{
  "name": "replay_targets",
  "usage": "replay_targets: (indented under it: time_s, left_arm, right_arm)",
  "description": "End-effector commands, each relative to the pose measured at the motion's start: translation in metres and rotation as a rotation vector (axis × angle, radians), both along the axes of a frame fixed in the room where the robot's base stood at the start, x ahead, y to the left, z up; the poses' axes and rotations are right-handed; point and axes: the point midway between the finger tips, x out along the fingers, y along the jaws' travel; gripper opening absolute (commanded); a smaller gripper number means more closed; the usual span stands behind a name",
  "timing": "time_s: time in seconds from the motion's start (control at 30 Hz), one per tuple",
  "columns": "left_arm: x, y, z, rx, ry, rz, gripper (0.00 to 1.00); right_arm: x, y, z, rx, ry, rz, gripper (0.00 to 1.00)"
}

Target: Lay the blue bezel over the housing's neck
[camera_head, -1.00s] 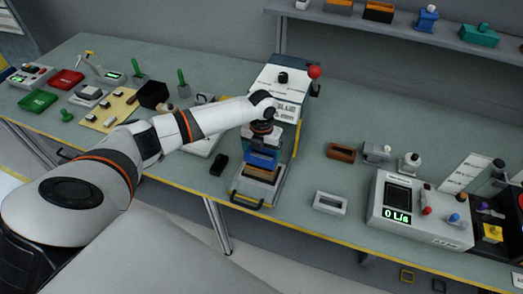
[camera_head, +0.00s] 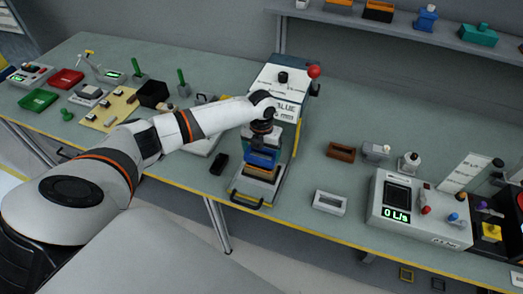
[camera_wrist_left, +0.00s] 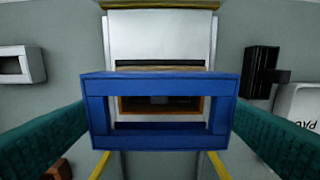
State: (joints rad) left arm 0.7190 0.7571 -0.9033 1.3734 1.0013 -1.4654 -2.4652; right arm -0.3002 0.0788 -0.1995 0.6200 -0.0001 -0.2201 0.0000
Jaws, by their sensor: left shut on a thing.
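The blue bezel (camera_head: 262,157) is a rectangular frame with an open middle. My left gripper (camera_head: 262,143) is shut on it; in the left wrist view the teal fingers sit at the two short ends of the bezel (camera_wrist_left: 160,141). A brown-rimmed housing (camera_head: 262,173) is beneath it on a pale fixture. In the left wrist view part of the brown rim (camera_wrist_left: 128,104) shows through the bezel's opening. The bezel hides much of the housing, and I cannot tell whether the two touch. My right gripper is out of view.
The pale fixture has a black front handle (camera_head: 246,200). A white press-like station (camera_head: 282,98) with a red knob stands just behind. A brown frame (camera_head: 341,152) and a white frame (camera_head: 329,202) lie to the right. A small black block (camera_head: 219,164) lies left.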

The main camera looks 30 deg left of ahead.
Motion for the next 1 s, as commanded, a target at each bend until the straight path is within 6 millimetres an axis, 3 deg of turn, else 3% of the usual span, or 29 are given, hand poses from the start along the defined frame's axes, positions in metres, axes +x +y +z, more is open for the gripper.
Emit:
replay_targets:
  time_s: [1.0]
  left_arm:
    - [0.000, 0.000, -0.025, 0.000, 0.001, 0.000, 0.68]
  right_arm:
    - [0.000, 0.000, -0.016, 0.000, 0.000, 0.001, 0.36]
